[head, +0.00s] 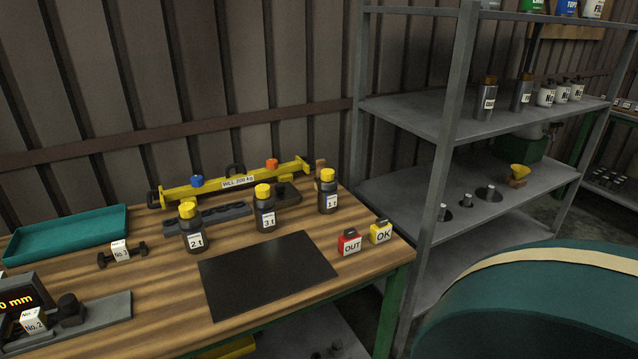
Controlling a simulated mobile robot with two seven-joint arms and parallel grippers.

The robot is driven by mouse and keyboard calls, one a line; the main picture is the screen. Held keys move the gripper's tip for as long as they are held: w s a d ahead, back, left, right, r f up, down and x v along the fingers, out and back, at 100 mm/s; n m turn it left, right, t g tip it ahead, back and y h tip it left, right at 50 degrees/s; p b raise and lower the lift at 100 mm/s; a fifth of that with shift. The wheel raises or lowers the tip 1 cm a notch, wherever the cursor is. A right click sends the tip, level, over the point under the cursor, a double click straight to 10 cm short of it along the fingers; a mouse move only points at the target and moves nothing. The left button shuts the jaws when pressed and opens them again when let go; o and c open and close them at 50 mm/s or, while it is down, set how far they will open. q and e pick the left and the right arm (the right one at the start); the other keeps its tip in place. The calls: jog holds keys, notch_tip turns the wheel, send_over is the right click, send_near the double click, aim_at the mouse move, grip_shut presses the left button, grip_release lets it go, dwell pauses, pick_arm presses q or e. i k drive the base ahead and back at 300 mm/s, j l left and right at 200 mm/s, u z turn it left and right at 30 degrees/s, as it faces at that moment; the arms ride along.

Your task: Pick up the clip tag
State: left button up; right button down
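No single thing in the head view is plainly marked as the clip tag. A red tag-like block (349,242) reading "OUT" stands at the right end of the wooden workbench (165,290). A yellow block (381,232) reading "OK" stands just to its right, near the bench's right edge. Both have a dark part on top. A white "No.3" label (121,251) sits on a dark bar at the left, and a white "No.2" label (34,321) is at the lower left by a display. Neither of my grippers is in view.
A black mat (266,272) lies bare at the bench's front. Yellow-capped bottles (265,208) stand behind it, before a yellow beam (235,181). A teal tray (68,233) is at the back left. A grey shelf rack (470,131) and a large green drum (540,315) are at right.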

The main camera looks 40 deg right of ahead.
aim_at(350, 242)
jog(key=z, duration=1.8)
jog(key=u, duration=2.2)
jog(key=z, duration=2)
